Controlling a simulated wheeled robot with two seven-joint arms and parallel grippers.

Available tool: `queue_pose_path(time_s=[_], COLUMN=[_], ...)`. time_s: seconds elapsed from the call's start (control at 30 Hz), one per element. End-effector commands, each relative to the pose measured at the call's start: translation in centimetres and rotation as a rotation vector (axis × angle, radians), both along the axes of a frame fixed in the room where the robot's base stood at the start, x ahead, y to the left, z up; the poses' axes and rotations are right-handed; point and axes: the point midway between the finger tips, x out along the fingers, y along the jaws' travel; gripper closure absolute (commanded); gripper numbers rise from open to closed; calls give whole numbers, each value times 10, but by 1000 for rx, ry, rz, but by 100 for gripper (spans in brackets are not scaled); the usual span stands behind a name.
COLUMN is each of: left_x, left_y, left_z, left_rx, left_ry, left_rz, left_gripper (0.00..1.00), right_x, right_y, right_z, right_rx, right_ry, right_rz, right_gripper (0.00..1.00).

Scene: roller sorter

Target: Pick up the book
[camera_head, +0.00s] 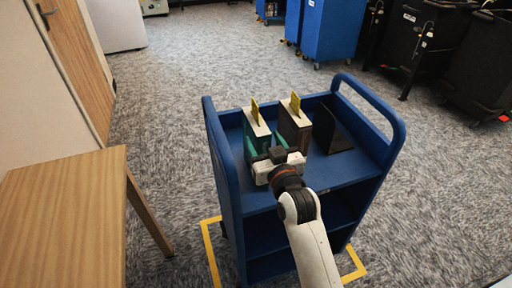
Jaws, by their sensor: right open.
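A teal book (256,128) with pale page edges and a yellow slip stands upright on the top shelf of a blue cart (345,175). A brown book (294,122), also with a yellow slip, stands upright to its right. My right gripper (272,157) is open at the near end of the books, closest to the teal one. It hides their lower near parts, and I cannot tell whether it touches either. My left gripper is not in view.
A black wedge-shaped bookend (331,132) stands right of the brown book. The cart's raised sides flank the shelf. A wooden table (62,220) is at left; blue bins (332,28) and black carts (425,38) stand behind. Carpet around is clear.

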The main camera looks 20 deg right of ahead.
Motion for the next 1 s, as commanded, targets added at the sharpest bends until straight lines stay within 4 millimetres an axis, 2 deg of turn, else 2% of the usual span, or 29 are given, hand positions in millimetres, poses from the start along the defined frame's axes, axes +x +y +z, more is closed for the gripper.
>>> queue_pose_path(time_s=[0.2,0.3,0.57,0.67,0.93,1.0], left_x=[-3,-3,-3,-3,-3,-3], left_y=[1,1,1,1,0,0], left_z=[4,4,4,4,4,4], left_rx=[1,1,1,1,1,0], left_ry=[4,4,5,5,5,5], left_rz=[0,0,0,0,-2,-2], left_gripper=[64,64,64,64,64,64], right_x=[34,43,47,47,46,46], right_y=[3,3,3,3,3,3], right_z=[2,2,1,1,1,1], right_rx=[1,0,0,0,0,0], right_ry=[-2,-1,0,0,0,0], right_rz=[0,0,0,0,0,0], right_gripper=[40,40,40,53,97,100])
